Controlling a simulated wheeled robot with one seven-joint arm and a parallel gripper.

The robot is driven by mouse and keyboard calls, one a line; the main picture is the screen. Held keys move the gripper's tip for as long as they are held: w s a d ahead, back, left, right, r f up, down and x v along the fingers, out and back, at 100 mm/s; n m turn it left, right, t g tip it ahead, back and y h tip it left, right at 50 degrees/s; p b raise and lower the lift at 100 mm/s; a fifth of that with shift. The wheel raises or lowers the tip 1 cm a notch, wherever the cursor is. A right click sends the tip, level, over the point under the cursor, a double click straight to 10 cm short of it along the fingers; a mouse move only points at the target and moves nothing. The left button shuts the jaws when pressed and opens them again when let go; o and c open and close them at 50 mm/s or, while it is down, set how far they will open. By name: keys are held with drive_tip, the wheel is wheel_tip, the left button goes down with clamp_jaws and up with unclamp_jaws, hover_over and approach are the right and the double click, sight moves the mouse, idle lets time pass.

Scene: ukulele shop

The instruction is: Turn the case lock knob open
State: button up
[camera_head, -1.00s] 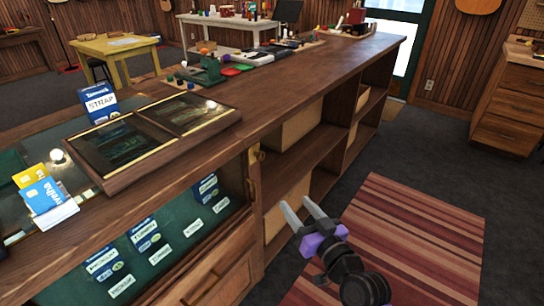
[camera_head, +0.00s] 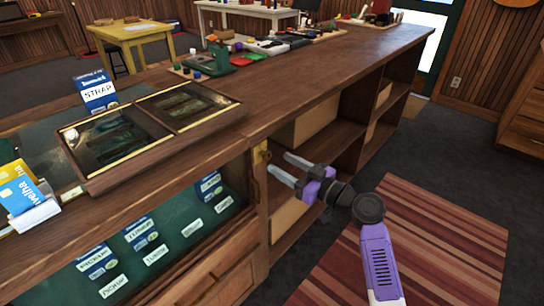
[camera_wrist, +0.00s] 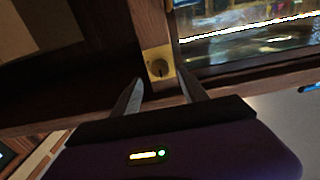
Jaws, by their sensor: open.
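The case lock knob (camera_wrist: 158,68) is a small round brass piece on a square brass plate, set on the wooden post at the edge of the glass display case. In the wrist view it sits just beyond and between my two fingertips. In the head view the brass lock (camera_head: 262,154) shows on the post, with my gripper (camera_head: 277,166) close to it on the right. My gripper (camera_wrist: 160,85) is open, one finger on each side of the knob in the picture. I cannot tell whether the fingers touch it.
The glass display case (camera_head: 150,245) with labelled packets lies left of the post. Open wooden shelves (camera_head: 330,150) run to the right. A framed glass tray (camera_head: 215,122) and a card holder (camera_head: 30,215) stand on the counter. A striped rug (camera_head: 430,240) covers the floor.

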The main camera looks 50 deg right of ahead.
sight(269, 156)
drive_tip(key=shift+w+a, duration=0.1)
drive_tip(key=shift+w, duration=2.4)
clamp_jaws()
